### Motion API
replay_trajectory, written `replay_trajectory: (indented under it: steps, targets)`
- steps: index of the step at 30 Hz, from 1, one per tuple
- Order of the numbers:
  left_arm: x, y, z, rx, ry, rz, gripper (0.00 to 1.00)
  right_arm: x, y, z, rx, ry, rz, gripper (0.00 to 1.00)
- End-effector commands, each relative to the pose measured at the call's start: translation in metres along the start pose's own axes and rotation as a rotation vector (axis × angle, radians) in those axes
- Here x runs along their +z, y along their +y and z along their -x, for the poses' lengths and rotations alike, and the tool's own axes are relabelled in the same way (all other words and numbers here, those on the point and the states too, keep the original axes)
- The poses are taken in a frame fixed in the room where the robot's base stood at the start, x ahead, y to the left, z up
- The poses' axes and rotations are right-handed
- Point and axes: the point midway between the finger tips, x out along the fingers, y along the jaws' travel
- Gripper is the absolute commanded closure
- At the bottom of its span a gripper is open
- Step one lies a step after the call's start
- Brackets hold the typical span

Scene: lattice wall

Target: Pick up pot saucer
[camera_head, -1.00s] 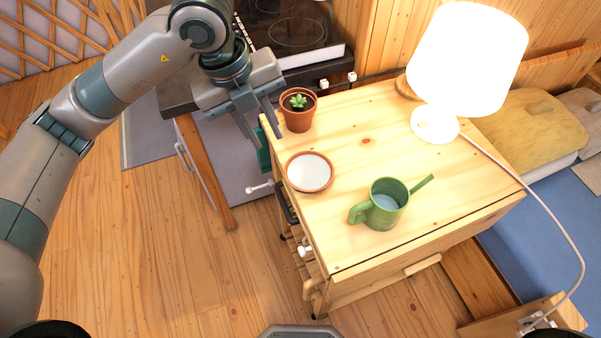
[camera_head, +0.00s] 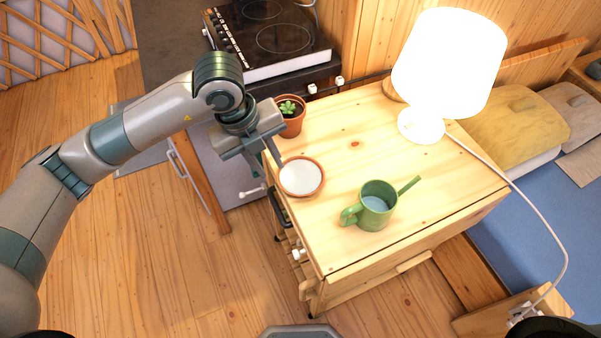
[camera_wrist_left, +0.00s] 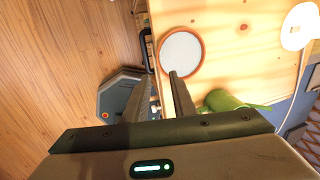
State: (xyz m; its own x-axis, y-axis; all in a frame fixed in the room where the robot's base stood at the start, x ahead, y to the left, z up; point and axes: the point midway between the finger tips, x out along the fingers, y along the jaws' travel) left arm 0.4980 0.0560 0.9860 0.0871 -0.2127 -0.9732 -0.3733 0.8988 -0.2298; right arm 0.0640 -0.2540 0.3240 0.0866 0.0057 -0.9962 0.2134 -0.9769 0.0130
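The pot saucer (camera_head: 301,177) is a round terracotta dish with a white inside. It lies flat near the left edge of the wooden cabinet top. It also shows in the left wrist view (camera_wrist_left: 180,52), just beyond the fingertips. My left gripper (camera_head: 262,171) is at the saucer's left side in the head view, with its fingers apart and nothing between them. In the left wrist view the gripper (camera_wrist_left: 163,85) has one finger by the saucer's near rim and the other off the cabinet edge. Contact with the rim cannot be told. My right gripper is not in view.
A potted succulent (camera_head: 289,117) stands behind the saucer, close to my left gripper. A green watering can (camera_head: 372,206) stands to the right. A lit lamp (camera_head: 447,65) is at the back, its cord running down the right. A stove (camera_head: 275,40) is behind left.

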Motion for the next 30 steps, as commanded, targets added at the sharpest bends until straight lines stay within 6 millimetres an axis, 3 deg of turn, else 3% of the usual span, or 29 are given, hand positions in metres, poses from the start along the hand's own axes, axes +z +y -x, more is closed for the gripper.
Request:
replay_trajectory:
  steps: [8,23,30]
  targets:
    - [0.0,0.0,-0.034,0.001,0.0,-0.001,0.76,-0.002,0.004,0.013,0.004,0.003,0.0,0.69]
    - [0.001,0.0,-0.04,0.0,0.0,0.0,0.76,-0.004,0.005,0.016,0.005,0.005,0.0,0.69]
    - [0.007,0.001,-0.061,0.003,0.001,0.002,0.76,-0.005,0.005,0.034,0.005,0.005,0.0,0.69]
